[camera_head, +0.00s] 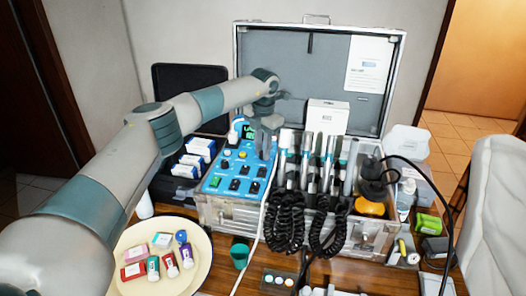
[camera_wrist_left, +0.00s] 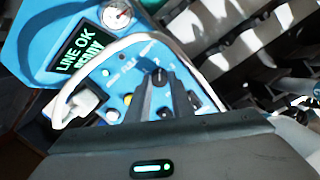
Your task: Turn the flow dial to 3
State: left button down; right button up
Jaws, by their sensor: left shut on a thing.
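The blue control panel (camera_head: 208,184) sits at the left of the open metal case. In the left wrist view the blue panel (camera_wrist_left: 40,25) carries a lit green display (camera_wrist_left: 78,50) that reads "LINE OK" and "READY", and a round gauge (camera_wrist_left: 117,14). The black flow dial (camera_wrist_left: 158,76) stands on the panel with small white marks around it; I cannot read its setting clearly. My left gripper (camera_head: 266,152) points down at the panel's upper right. Its fingers (camera_wrist_left: 160,94) are shut on the dial. The dial is hidden by the gripper in the head view.
Several dental handpieces with coiled black hoses (camera_head: 285,222) stand right of the panel. A white box (camera_head: 327,117) is behind them. A round tray (camera_head: 200,270) with small containers lies front left. A green cup (camera_head: 240,255) stands before the case.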

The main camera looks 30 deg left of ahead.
pick_arm(q)
jog(key=shift+m, duration=0.6)
jog(key=m, duration=0.2)
jog(key=shift+m, duration=0.3)
jog(key=m, duration=0.3)
jog(key=shift+a+r+b, duration=0.1)
jog(key=shift+b, duration=0.3)
jog(key=shift+m, duration=0.8)
jog(key=shift+w+m, duration=0.1)
jog(key=shift+m, duration=0.5)
pick_arm(e)
jog(key=shift+s+d+f+g, duration=0.1)
jog(key=shift+d+f+g, duration=0.2)
jog(key=shift+d+f, duration=0.3)
jog(key=shift+s+d, duration=0.1)
pick_arm(q)
jog(key=c, duration=1.6)
grip_release()
jog(key=shift+o, duration=0.2)
pick_arm(e)
jog(key=shift+s+f, duration=0.1)
jog(key=shift+s, duration=0.2)
